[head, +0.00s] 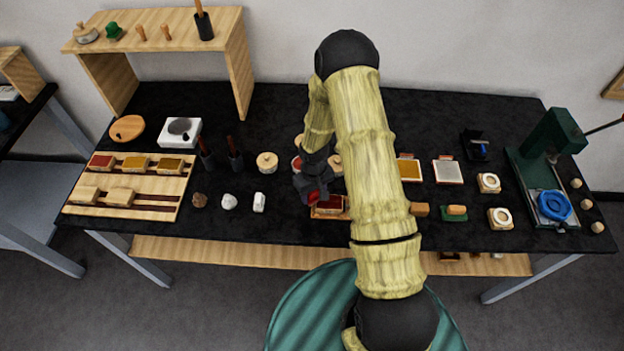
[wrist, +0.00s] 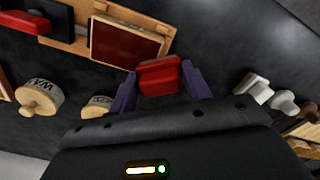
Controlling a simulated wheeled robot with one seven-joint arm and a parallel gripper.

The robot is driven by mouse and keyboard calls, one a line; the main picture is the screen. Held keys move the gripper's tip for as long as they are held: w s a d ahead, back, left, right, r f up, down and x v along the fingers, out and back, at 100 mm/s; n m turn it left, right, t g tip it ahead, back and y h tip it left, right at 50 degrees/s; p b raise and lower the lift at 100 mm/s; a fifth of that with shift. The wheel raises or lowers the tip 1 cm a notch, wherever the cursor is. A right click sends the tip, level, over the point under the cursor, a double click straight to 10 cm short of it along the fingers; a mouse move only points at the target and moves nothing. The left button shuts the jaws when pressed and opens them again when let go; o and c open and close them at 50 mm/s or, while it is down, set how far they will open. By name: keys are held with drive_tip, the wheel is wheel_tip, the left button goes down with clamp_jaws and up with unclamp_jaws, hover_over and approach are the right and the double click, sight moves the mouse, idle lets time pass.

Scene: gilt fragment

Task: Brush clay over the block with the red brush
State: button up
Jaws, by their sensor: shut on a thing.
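My gripper (head: 318,188) is shut on a red block-like piece, which I take to be the red brush (wrist: 158,77). It sits between the two purple fingers (wrist: 160,74) in the wrist view; its lower side is hidden. The block, a dark red panel in a wooden frame (wrist: 126,42), lies just beyond the brush in the wrist view. In the head view the block (head: 330,209) is at the table's front edge, partly behind my arm. I cannot tell whether brush and block touch. No clay can be told apart from the block's red face.
A labelled round pot (wrist: 39,98) is nearby. White pieces (head: 229,202) stand left of my gripper. A wooden rack with coloured blocks (head: 150,208) is further left; a green press (head: 548,135) stands right.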

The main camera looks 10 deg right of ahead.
wheel_tip(320, 180, up, 2)
drive_tip(key=shift+w+r+p, duration=0.1)
drive_tip(key=shift+w+p, duration=0.05)
drive_tip(key=shift+p, duration=0.2)
drive_tip(key=shift+s+d+r+p, duration=0.15)
drive_tip(key=shift+r+p, duration=0.25)
drive_tip(key=shift+r, duration=0.2)
drive_tip(key=shift+s+r+p, duration=0.1)
drive_tip(key=shift+r+p, duration=0.25)
drive_tip(key=shift+r, duration=0.25)
drive_tip(key=shift+w+r+p, duration=0.1)
drive_tip(key=shift+r+p, duration=1.15)
drive_tip(key=shift+r, duration=0.5)
drive_tip(key=shift+w, duration=0.1)
